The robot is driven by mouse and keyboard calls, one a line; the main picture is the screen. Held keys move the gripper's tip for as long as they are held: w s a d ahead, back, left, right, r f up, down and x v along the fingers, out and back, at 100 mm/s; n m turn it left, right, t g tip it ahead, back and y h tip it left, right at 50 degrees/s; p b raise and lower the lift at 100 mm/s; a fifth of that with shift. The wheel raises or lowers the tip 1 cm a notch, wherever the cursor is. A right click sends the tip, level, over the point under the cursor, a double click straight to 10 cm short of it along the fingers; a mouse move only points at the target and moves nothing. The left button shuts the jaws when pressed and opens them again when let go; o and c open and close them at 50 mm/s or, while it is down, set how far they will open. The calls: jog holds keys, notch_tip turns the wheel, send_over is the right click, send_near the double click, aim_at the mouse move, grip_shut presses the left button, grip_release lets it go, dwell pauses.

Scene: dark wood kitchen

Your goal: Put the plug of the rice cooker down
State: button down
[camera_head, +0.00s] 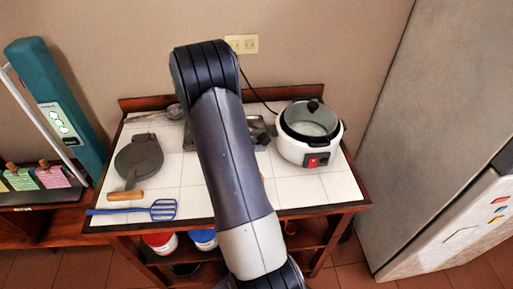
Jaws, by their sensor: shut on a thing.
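The rice cooker (310,134) is white with a dark-rimmed lid, a black knob and a red switch on its front. It stands upright at the right end of the white-tiled counter. Its black cord (259,97) runs up and left toward the wall and passes out of sight behind my arm. The plug is hidden, so I cannot tell where it is. A cream wall outlet (243,44) shows just right of my arm's upper joint. My arm crosses the middle of the view, and my gripper is hidden behind it.
A dark round pan (139,158) with a wooden handle and a blue slotted spatula (163,209) lie on the counter's left. A metallic object (257,131) is partly hidden behind my arm. The fridge (442,130) stands close on the right. Bare tiles (301,190) lie before the cooker.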

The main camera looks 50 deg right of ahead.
jog(key=shift+w+f, duration=0.1)
jog(key=shift+f, duration=0.9)
jog(key=shift+f, duration=0.6)
jog(key=c, duration=1.1)
grip_release()
jog(key=shift+o, duration=0.2)
jog(key=shift+r, duration=0.25)
jog(key=v, duration=1.2)
jog(key=shift+r, duration=0.4)
